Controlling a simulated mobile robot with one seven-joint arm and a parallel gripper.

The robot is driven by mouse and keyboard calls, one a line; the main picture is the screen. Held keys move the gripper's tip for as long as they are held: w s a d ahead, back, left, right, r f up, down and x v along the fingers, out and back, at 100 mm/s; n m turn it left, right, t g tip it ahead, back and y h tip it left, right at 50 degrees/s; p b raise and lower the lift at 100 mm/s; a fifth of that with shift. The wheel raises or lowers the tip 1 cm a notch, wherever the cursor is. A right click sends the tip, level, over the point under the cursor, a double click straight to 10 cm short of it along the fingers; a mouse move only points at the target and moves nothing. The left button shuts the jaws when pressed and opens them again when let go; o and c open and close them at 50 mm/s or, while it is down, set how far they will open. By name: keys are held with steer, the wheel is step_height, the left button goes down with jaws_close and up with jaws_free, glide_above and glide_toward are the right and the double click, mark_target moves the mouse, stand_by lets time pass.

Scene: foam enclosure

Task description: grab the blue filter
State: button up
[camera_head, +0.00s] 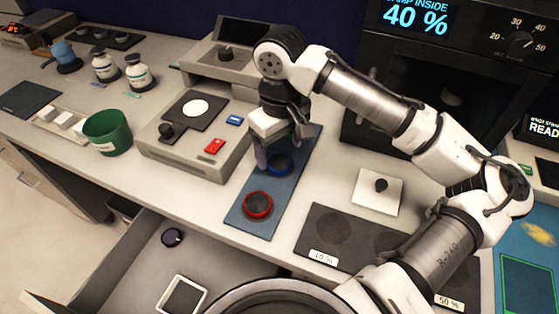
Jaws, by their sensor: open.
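The blue filter (279,165) is a dark round piece with a blue rim. It lies on the far part of a blue-grey mat (241,211) on the bench. A similar red-rimmed filter (257,205) lies nearer on the same mat. My gripper (279,152) points down just above the blue filter, with its fingers apart and open. The gripper partly hides the filter's far and left side. I cannot tell whether a finger touches it.
A grey device (190,165) with a red and a blue button stands left of the mat. An open drawer (140,255) is below. A green cup (107,131) stands left.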

mark_target(279, 162)
steer(key=shift+w+a+f, duration=0.1)
steer(key=shift+f, duration=1.65)
steer(key=c, duration=1.1)
steer(key=shift+r, duration=0.15)
